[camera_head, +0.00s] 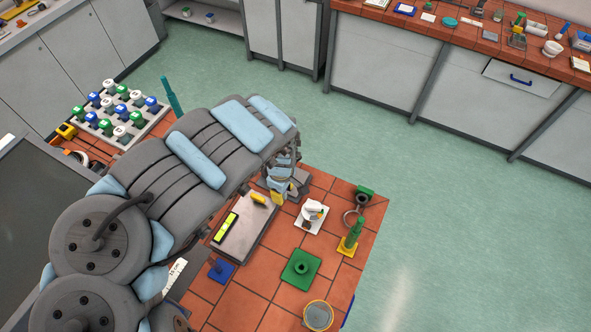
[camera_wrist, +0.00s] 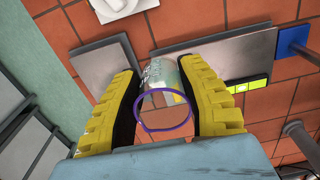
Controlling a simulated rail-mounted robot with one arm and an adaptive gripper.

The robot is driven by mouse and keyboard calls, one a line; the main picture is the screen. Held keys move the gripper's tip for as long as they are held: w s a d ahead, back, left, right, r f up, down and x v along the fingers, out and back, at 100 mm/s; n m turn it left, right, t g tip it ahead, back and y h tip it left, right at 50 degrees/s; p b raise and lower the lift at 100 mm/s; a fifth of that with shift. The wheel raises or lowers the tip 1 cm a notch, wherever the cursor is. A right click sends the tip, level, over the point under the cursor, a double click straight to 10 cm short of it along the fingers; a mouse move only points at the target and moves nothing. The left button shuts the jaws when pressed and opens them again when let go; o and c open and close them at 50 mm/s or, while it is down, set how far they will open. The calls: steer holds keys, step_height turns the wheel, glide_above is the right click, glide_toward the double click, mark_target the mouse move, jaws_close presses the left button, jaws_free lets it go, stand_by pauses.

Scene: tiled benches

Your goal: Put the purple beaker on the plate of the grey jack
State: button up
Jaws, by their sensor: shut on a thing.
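My gripper (camera_wrist: 165,105) is shut on the purple beaker (camera_wrist: 164,129), a clear glass with a purple rim, held between the two yellow fingers in the wrist view. The beaker's rim faces the wrist camera, with its glass body beyond. In the wrist view a grey plate (camera_wrist: 93,64), apparently the jack's, lies beside and partly behind the left finger. In the head view my gripper (camera_head: 281,187) is over the far part of the tiled bench, beside a grey thing (camera_head: 300,180) that seems to be the jack. My arm hides the beaker there.
A balance (camera_head: 240,240) with a lit yellow-green display stands close to my gripper. A rack of capped vials (camera_head: 145,125) is left.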

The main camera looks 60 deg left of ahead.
steer(key=shift+a+f, duration=0.15)
steer(key=shift+a, duration=0.15)
steer(key=w+a+f+b, duration=0.3)
steer(key=w+a+b, duration=0.2)
steer(key=b, duration=0.6)
steer(key=shift+w+a+f, duration=0.2)
steer(key=shift+w+f, duration=0.15)
steer(key=shift+w, duration=0.35)
steer(key=shift+w+f+b, duration=0.1)
steer(key=shift+b, duration=0.25)
steer(key=shift+w+a+f+b, duration=0.15)
steer(key=shift+w+a+f, duration=0.4)
steer(key=shift+f, duration=0.35)
steer(key=shift+w+a+f+b, duration=0.15)
steer(key=shift+w+a+f, duration=0.4)
steer(key=shift+f, duration=0.3)
steer(key=shift+w+a+f+b, duration=0.15)
steer(key=shift+w+a+f, duration=0.3)
steer(key=shift+w+f, duration=0.35)
steer(key=shift+s+f, duration=0.1)
steer(key=shift+f, duration=0.1)
